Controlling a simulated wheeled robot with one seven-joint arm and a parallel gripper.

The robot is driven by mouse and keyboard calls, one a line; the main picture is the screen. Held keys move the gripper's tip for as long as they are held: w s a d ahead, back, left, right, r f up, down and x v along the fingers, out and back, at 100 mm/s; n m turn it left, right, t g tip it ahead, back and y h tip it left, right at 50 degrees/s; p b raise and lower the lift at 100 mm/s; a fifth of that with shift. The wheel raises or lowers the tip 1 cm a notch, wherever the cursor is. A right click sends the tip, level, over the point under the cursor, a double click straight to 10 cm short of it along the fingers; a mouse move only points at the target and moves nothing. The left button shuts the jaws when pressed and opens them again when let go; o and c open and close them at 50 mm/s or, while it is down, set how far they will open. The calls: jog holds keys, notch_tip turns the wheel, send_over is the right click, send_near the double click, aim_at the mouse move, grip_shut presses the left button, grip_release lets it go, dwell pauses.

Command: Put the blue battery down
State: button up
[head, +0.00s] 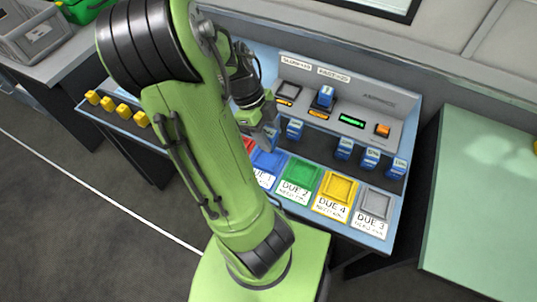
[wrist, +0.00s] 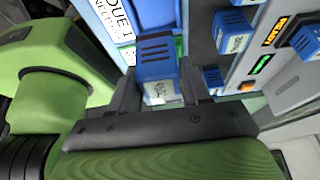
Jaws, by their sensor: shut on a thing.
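My gripper (wrist: 157,85) is shut on a blue battery (wrist: 156,60) with dark slots on its top and a pale label on its side. In the wrist view the battery sits between the two dark fingers, and green tray edges (wrist: 179,46) show behind it. In the head view my gripper (head: 264,136) is over the console, left of a standing blue battery (head: 294,129), and my arm hides part of it. Whether the held battery touches anything below cannot be told.
Coloured trays line the console front: blue (head: 267,161), green (head: 301,172), yellow (head: 340,187) and grey (head: 375,203); a red one is mostly hidden. Several blue batteries (head: 370,158) stand behind them. One battery (head: 326,96) sits in the charger panel. A green table (head: 480,200) is at right.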

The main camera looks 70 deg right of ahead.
notch_tip(320, 180, down, 7)
jog(key=shift+f+b, duration=0.1)
jog(key=shift+b, duration=1)
jog(key=o, duration=1.2)
jog(key=shift+c, duration=0.2)
